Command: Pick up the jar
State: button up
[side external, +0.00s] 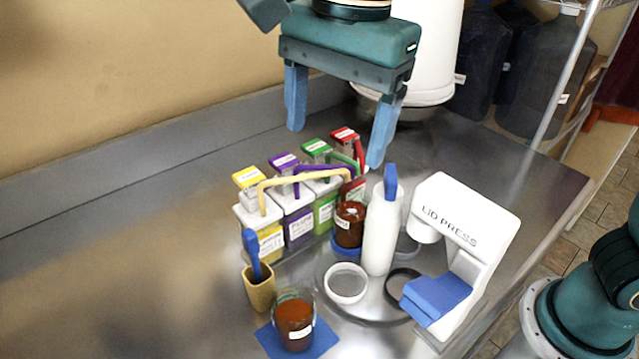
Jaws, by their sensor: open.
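Two jars with reddish-brown contents are in view. One open glass jar (294,322) stands upright on a blue square mat (325,341) at the front. A second brown jar (349,228) stands farther back, beside a white bottle (380,232), with a blue ring or base under it. My gripper (335,148) is high above the table, pointing down, with its two blue fingers wide apart and nothing between them. It appears above the back part of the table, apart from both jars.
Several handled buckets with coloured lids (284,163) stand in a row behind the jars. A tan cup (259,288) holds a blue-handled tool. A white lid press (462,235) stands at right, near a white ring (345,283) and a black ring (402,286). The left table is clear.

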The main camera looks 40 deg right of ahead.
jog(key=s+a+f+m, duration=0.1)
jog(key=a+f+m, duration=0.2)
jog(key=a, duration=0.6)
send_over(294, 310)
jog(key=s+a, duration=0.2)
notch_tip(294, 310, down, 9)
jog(key=shift+g+h, duration=0.3)
jog(key=shift+g, duration=0.1)
jog(key=shift+s, duration=0.1)
jog(key=shift+d+f, duration=0.1)
jog(key=shift+f, duration=4.05)
jog(key=shift+d+f, duration=0.15)
jog(key=shift+f, duration=1.15)
jog(key=shift+d+f, duration=0.1)
jog(key=shift+f, duration=1.2)
